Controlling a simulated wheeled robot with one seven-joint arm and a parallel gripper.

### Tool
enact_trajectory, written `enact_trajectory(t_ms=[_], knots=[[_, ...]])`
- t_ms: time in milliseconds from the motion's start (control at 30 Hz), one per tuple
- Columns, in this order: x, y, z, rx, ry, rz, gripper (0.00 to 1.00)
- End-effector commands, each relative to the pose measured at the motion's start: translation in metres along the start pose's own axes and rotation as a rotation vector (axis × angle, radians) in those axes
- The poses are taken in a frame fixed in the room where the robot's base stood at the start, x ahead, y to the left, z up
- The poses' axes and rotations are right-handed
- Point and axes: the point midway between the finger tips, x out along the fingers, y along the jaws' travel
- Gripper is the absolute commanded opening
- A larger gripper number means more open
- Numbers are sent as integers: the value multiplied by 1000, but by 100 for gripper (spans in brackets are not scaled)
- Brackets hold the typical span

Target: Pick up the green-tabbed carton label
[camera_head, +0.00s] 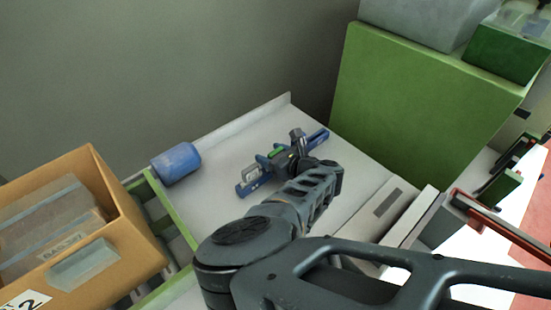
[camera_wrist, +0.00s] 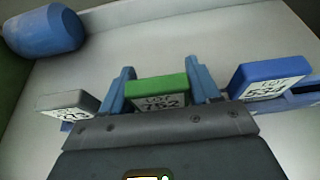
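The green-tabbed carton label (camera_wrist: 158,90), marked LOT 752, stands between the two blue fingers of my gripper (camera_wrist: 160,82) in the wrist view. The fingers are apart, one at each side of the tab; I cannot tell whether they touch it. A grey-tabbed label (camera_wrist: 68,104) is to its left and a blue-tabbed label, LOT 534 (camera_wrist: 270,76), to its right. In the head view, the green tab (camera_head: 277,153) shows beside my gripper (camera_head: 285,155), over a blue holder (camera_head: 248,187) on the pale tabletop (camera_head: 215,163). My wrist hides part of the holder.
A blue cylinder (camera_head: 176,163) lies at the table's left edge. An orange-brown box (camera_head: 120,225) with cartons stands at the left front. A large green block (camera_head: 425,95) rises behind on the right, with a grey bin (camera_head: 415,20) on top. The tabletop behind the holder is clear.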

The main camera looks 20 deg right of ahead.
Motion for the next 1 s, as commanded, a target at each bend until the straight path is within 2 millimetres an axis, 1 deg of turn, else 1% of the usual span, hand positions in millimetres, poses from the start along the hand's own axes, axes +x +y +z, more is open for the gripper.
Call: enact_trajectory(t_ms=[33, 300, 333, 567, 733, 867, 1000], knots=[[0, 0, 0, 0, 0, 0, 56], [0, 0, 0, 0, 0, 0, 30], [0, 0, 0, 0, 0, 0, 28], [0, 0, 1, 0, 0, 0, 28], [-2, 0, 6, -1, -1, 1, 28], [-6, 0, 17, -2, -1, 0, 28], [-15, 0, 39, -4, -2, -1, 28]])
